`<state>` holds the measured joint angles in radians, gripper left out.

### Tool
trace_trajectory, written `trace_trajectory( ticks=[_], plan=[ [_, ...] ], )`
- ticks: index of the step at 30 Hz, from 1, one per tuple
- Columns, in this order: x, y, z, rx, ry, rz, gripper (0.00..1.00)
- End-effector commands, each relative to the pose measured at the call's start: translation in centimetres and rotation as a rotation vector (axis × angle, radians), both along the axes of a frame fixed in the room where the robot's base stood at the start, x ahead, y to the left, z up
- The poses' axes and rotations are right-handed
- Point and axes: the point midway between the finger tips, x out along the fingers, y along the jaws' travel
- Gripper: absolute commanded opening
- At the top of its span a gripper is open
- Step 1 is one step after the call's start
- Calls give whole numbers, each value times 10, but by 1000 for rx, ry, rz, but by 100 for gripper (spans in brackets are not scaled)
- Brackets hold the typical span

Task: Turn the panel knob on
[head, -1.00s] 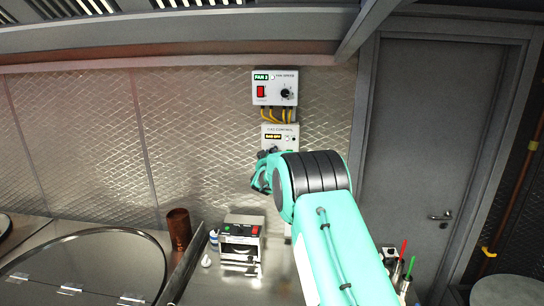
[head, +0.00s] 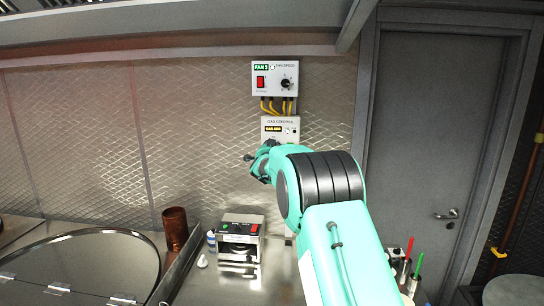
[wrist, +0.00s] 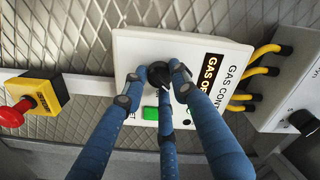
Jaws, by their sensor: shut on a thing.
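The white gas control panel (head: 279,122) is on the wall, with a lit label, partly covered in the wrist view (wrist: 213,70), where "GAS O" can be read. Its black knob (wrist: 158,72) is between my blue fingers in the wrist view. My gripper (wrist: 160,76) is shut on this knob. In the head view my gripper (head: 257,161) is at the panel's lower part, and the arm hides the knob. A green button (wrist: 150,113) shows on the panel beside the fingers.
A fan panel (head: 274,82) with a red switch and black knob is above, joined by yellow cables. A red emergency button on a yellow box (wrist: 33,98) is left in the wrist view. A small steel device (head: 239,240) and copper cup (head: 174,228) stand on the counter below.

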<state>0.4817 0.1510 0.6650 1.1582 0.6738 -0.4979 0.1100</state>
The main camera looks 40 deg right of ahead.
Motion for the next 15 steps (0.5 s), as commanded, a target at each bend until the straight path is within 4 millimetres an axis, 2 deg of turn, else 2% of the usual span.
trace_trajectory(
  ticks=[15],
  plan=[
    [-3, -2, 3, 339, -357, -2, 1]
  ],
)
